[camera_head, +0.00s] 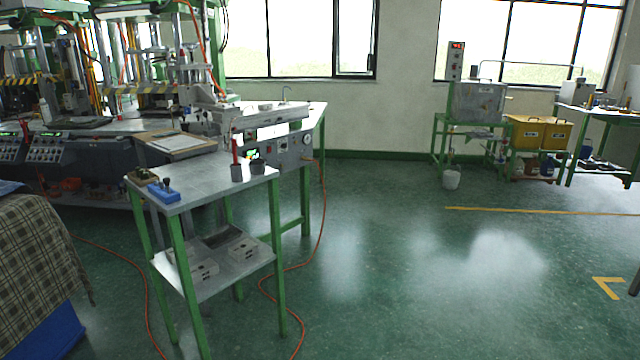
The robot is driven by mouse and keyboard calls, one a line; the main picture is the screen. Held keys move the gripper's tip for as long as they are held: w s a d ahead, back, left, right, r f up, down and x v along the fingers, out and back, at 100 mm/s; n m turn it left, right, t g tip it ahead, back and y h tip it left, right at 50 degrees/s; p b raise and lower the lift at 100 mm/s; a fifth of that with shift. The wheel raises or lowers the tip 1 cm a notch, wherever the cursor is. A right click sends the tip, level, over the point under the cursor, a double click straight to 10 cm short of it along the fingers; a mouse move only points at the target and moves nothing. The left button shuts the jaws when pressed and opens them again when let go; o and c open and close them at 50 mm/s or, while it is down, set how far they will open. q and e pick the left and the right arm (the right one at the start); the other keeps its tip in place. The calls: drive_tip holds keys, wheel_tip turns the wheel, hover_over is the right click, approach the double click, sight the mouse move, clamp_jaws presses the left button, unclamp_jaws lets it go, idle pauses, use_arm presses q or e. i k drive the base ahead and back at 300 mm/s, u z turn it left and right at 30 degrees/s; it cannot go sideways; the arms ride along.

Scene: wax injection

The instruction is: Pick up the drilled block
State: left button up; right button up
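A small blue block (164,192) lies near the left front edge of the grey top of the green-legged table (205,180). A dark peg or knob stands up from it. Two pale grey blocks with small dark marks, perhaps holes, lie on the table's lower shelf: one at the front left (204,271), one at the back right (243,249). I cannot tell for sure which of these is the drilled block. Neither of my grippers is in view.
A brown tray with green bits (142,176) sits behind the blue block. Two dark cups (237,173) stand at the table's right edge, one holding something red. Machines (90,130) stand behind. Orange hoses (318,230) cross the floor. Green floor on the right is open.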

sight(262, 107)
drive_tip(key=z, duration=0.45)
drive_tip(key=i, duration=4.7)
drive_tip(key=u, duration=1.7)
drive_tip(key=i, duration=1.25)
drive_tip(key=u, duration=0.85)
